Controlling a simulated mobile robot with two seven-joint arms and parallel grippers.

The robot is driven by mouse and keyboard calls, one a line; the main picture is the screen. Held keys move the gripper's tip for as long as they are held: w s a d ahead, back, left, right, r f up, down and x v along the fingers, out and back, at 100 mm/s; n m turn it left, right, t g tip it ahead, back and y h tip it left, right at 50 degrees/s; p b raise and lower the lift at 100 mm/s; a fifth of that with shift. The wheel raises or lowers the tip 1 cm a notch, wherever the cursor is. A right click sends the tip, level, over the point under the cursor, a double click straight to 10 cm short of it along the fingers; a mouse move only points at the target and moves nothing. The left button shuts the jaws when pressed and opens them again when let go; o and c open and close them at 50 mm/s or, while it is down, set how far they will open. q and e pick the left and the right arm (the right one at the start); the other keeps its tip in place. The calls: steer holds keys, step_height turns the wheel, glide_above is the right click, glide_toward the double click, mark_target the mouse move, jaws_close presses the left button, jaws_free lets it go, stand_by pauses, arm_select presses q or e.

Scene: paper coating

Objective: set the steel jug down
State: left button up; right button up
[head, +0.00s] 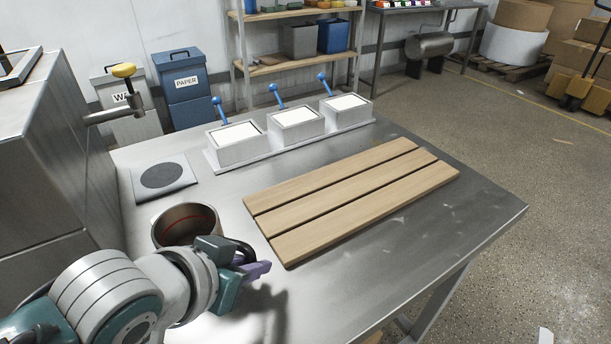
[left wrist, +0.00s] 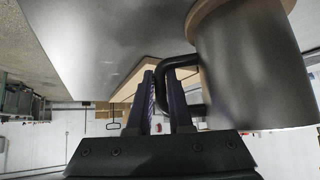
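The steel jug (head: 187,224) is in the lower left of the head view, its open mouth facing up and a red line inside. In the left wrist view the jug (left wrist: 255,70) fills the right side, upside down in the picture, with a tan band at its base. My left gripper (head: 256,271) has its purple fingers on either side of the jug's black handle (left wrist: 181,61) and looks shut on it. The jug looks upright; I cannot tell whether its base touches the table. The right gripper is not in view.
A grey square plate with a dark disc (head: 162,175) lies behind the jug on the steel table (head: 420,235). Wooden slats (head: 350,200) lie to the right. Three white-topped boxes with blue handles (head: 297,122) stand at the back. A metal cabinet (head: 40,150) borders the left.

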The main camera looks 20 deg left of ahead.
arm_select(q)
steer(key=o, duration=0.4)
steer(key=shift+r, duration=0.1)
steer(key=shift+s+r, duration=0.2)
steer(key=shift+r, duration=0.05)
steer(key=s+r+g+p, duration=0.1)
steer(key=s+r, duration=0.3)
steer(key=s, duration=0.2)
steer(key=s+a+r+g+p, duration=0.1)
steer(key=s+r+g, duration=0.1)
steer(key=s+r, duration=0.2)
steer(key=s+r+g+p, duration=0.1)
steer(key=s+r+g, duration=0.1)
steer(key=s+r, duration=0.2)
steer(key=shift+s+a+y+p, duration=0.15)
steer(key=shift+s+y+p, duration=0.05)
steer(key=shift+s, duration=0.75)
steer(key=shift+s+a+y+p, duration=0.15)
steer(key=shift+s+y+p, duration=0.05)
steer(key=shift+s, duration=0.75)
